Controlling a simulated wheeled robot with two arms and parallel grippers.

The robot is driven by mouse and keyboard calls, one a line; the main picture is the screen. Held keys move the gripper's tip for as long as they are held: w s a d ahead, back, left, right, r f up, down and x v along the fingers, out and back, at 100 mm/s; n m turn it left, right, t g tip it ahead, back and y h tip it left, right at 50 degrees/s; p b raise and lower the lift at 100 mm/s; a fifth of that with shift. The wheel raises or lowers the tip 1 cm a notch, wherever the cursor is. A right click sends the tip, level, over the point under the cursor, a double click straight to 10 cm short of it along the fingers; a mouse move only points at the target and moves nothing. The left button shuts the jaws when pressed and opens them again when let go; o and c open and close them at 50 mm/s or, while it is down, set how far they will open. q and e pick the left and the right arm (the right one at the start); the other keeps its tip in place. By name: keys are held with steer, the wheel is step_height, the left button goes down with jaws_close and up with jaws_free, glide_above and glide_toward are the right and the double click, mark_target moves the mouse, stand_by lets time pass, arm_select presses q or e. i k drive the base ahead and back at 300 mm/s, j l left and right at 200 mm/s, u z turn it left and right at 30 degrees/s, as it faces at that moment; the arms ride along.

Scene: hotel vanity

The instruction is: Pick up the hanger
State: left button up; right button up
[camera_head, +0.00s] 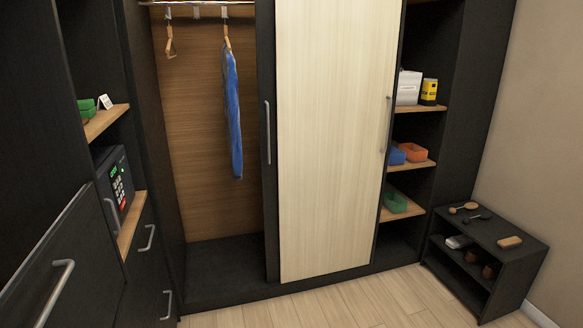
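A bare wooden hanger (170,42) hangs from the metal rail (205,3) at the left of the open wardrobe bay, seen nearly edge-on. A second hanger (227,38) hangs to its right on the same rail and carries a blue garment (233,115). Neither of my grippers shows in this view.
A pale sliding door (335,140) covers the wardrobe's middle. Shelves with boxes (408,88) and bins (413,152) stand to its right. A dark shoe rack (487,245) is at the far right. Drawers and a safe (115,185) line the left. The wooden floor (350,305) is clear.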

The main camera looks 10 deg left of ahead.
mark_target(169, 31)
steer(key=i+l+u, duration=0.1)
steer(key=i+u, duration=0.3)
steer(key=i, duration=0.15)
steer(key=i+l+u, duration=0.35)
steer(key=i, duration=0.2)
steer(key=i+l+u, duration=0.4)
steer(key=i, duration=0.15)
